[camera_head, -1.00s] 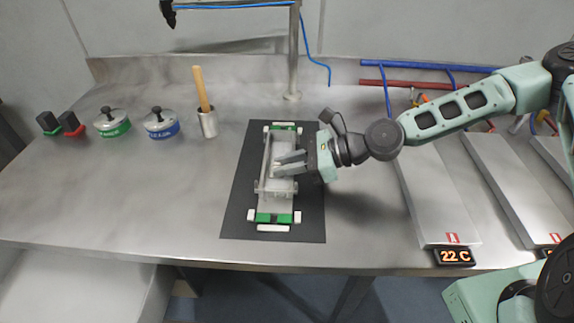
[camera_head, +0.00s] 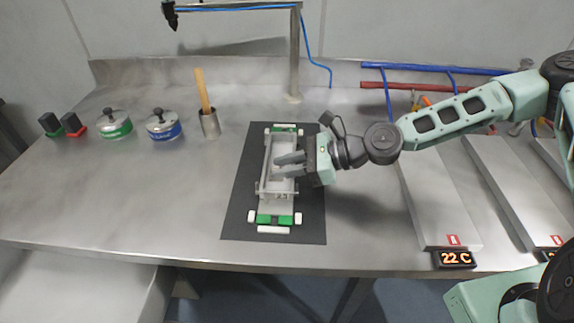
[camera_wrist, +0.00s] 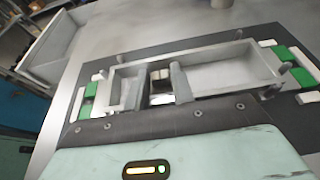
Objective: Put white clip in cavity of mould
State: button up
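The mould (camera_head: 282,186) is a long grey tray with raised walls, lying on a dark mat (camera_head: 237,205). It also shows in the wrist view (camera_wrist: 232,76). My gripper (camera_head: 275,165) reaches in from the right, low over the middle of the tray, with its two fingers apart. In the wrist view the fingers (camera_wrist: 160,84) stand on either side of a small gap showing pale and dark patches. I cannot tell whether the white clip is there. Small white blocks (camera_head: 298,218) sit beside green pieces (camera_head: 275,219) at the tray's ends.
Two lidded pots, one green (camera_head: 114,124) and one blue (camera_head: 163,125), stand at the left. A metal cup (camera_head: 210,124) holds a wooden handle. A lamp post (camera_head: 294,60) rises behind the mat. Metal plates (camera_head: 436,200) lie at the right. The left front of the table is clear.

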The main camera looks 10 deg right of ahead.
jog(key=shift+s+d+f, duration=0.1)
jog(key=shift+s+f, duration=0.1)
jog(key=shift+f, duration=0.3)
jog(key=shift+s+d+f, duration=0.1)
jog(key=shift+s+f, duration=0.05)
jog(key=shift+f, duration=0.3)
jog(key=shift+r, duration=0.3)
jog(key=shift+d+r, duration=0.25)
jog(key=v, duration=1.1)
jog(key=shift+w+d+r, duration=0.2)
jog(key=shift+d+r, duration=0.05)
jog(key=shift+r, duration=0.3)
